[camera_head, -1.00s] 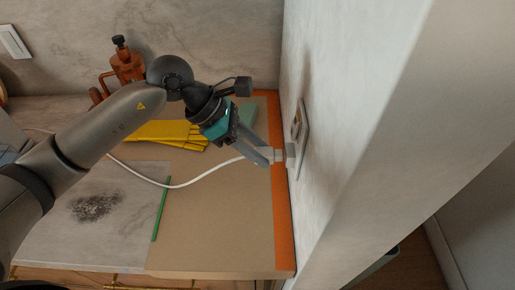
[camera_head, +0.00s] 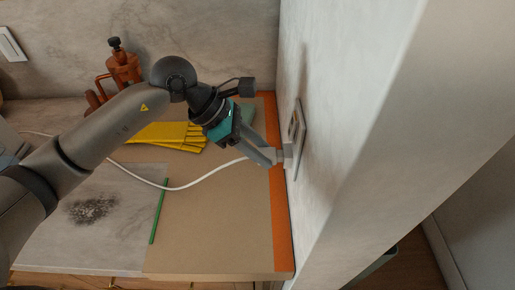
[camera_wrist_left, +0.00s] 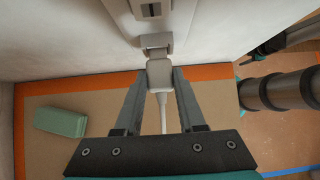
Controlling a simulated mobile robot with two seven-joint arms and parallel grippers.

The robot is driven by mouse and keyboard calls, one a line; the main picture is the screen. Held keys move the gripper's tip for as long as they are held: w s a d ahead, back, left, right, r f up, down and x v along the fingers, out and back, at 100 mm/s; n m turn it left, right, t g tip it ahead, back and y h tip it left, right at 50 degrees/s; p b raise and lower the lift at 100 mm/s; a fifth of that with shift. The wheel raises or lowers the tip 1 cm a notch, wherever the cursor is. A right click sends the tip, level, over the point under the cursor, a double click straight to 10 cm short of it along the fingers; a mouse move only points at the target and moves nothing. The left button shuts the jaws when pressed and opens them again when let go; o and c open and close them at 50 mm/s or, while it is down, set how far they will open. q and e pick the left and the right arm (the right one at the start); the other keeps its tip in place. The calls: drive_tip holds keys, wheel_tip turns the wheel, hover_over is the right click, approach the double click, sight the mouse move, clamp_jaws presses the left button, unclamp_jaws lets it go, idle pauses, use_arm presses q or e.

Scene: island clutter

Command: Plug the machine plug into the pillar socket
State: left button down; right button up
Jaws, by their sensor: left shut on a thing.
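My left gripper (camera_head: 272,157) is shut on the machine plug (camera_wrist_left: 160,73), a small pale block between its two grey fingers. The plug also shows at the fingertips in the head view (camera_head: 286,156). The pillar socket (camera_head: 298,137) is a pale plate on the pillar's side face; its lower part (camera_wrist_left: 157,42) shows straight ahead of the plug in the wrist view. The plug is lined up with this lower part and appears to meet it; how deep it sits, I cannot tell. A white cable (camera_head: 205,182) runs from the plug leftward over the counter. My right gripper is not recognisable.
The pillar (camera_head: 345,130) bounds the right side. An orange strip (camera_head: 279,220) edges the brown mat (camera_head: 215,230). Yellow cloths (camera_head: 165,135), a green stick (camera_head: 158,210), an orange-brown device (camera_head: 124,68) and a green block (camera_wrist_left: 60,122) lie around. The mat's front is clear.

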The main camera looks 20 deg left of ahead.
use_arm(q)
drive_tip(key=shift+w+d, duration=0.15)
drive_tip(key=shift+d, duration=0.4)
drive_tip(key=shift+c, duration=2.1)
unclamp_jaws()
drive_tip(key=shift+a, duration=0.1)
drive_tip(key=b+v, duration=0.1)
drive_tip(key=v, duration=1.4)
